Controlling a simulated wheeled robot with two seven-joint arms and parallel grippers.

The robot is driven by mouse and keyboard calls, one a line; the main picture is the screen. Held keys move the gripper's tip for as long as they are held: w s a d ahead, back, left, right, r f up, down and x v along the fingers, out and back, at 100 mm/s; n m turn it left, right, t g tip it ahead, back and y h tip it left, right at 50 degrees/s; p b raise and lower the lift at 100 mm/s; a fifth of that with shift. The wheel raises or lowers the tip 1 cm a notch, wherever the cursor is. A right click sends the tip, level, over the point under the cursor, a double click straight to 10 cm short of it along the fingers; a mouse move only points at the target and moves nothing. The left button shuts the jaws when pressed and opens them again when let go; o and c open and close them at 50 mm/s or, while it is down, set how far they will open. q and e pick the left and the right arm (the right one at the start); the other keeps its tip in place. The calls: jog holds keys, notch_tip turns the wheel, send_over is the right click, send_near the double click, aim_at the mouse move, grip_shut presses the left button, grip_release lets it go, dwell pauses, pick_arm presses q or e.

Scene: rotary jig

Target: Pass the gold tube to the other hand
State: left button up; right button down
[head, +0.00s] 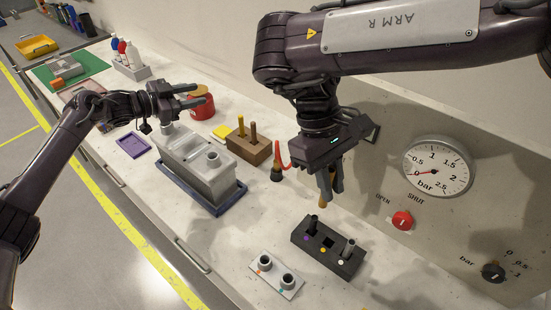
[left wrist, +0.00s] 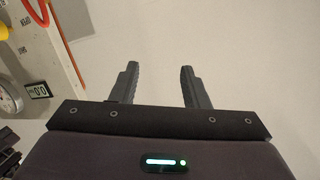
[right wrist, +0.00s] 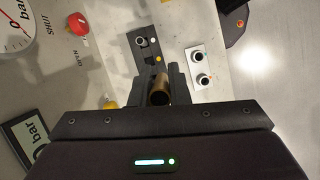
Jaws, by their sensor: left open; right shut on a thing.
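The gold tube (right wrist: 159,95) is held between the fingers of my right gripper (right wrist: 166,82), and I look at its open end in the right wrist view. In the head view the right gripper (head: 331,188) points down above the dark block, and the tube's gold end (head: 325,199) shows between the fingers. My left gripper (head: 195,95) is open and empty, above the left part of the bench by the grey machine. In the left wrist view the left fingers (left wrist: 160,85) are apart with nothing between them.
A dark block (head: 318,256) with holes and two grey pieces stands below the right gripper, with a white plate (head: 285,285) holding two fittings (head: 264,262) beside it. The grey machine (head: 193,165) sits in a blue tray. A wooden block (head: 250,148) and red container (head: 203,108) stand behind.

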pick_arm(q)
jog(key=s+d+r+m+g+h, duration=0.2)
jog(key=s+d+m+g, duration=0.15)
jog(key=d, duration=0.65)
jog(key=m+g, duration=0.6)
jog(key=g, duration=0.6)
send_near(326, 205)
jog(key=shift+y, duration=0.3)
jog(key=x, duration=0.3)
jog(key=r+x, duration=0.1)
jog(key=x, duration=0.2)
jog(key=d+x, duration=0.1)
jog(key=x, duration=0.2)
jog(key=shift+w+d+r, duration=0.15)
jog(key=shift+d+r, duration=0.05)
jog(key=shift+r, duration=0.1)
jog(key=shift+c, duration=0.2)
grip_shut()
pick_arm(e)
jog(key=c, duration=1.3)
grip_release()
